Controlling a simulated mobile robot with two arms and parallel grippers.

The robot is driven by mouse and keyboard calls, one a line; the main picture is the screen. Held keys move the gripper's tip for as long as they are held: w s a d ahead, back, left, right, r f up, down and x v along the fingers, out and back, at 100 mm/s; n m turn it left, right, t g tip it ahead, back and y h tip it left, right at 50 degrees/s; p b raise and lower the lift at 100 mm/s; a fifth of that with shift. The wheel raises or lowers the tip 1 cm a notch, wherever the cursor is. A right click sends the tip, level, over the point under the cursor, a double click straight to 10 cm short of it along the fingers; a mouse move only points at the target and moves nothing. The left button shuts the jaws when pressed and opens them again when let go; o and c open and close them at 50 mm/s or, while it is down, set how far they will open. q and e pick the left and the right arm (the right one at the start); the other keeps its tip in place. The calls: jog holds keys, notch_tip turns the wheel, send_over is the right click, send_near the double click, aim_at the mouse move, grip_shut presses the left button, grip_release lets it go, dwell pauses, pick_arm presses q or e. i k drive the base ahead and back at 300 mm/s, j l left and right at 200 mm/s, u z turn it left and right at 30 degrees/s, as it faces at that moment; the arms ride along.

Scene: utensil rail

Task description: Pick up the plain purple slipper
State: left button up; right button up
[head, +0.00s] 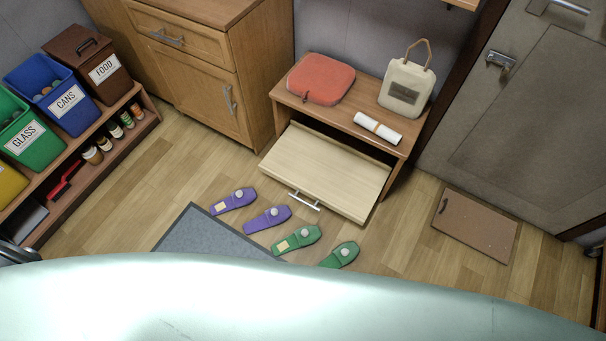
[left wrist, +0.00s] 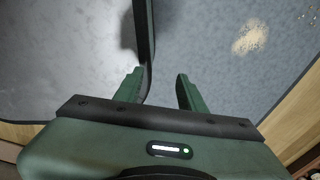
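The plain purple slipper (head: 267,219) lies on the wooden floor in the head view, at the edge of the grey mat (head: 205,238). It is second from the left in a slanting row of slippers. It has a pale round pompom and no yellow patch. A grey surface lies beyond the fingers; no slipper shows there. My right gripper is in neither view.
A purple slipper with a yellow patch (head: 221,206) lies to the left. A green patched slipper (head: 297,239) and a plain green slipper (head: 340,255) lie to the right. Behind them stands a bench (head: 335,168) with its wide drawer or flap out, its handle near the slippers.

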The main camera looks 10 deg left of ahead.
aim_at(275, 215)
jog(key=k+l+u, duration=0.15)
jog(key=u, duration=0.25)
jog(key=k+u, duration=0.35)
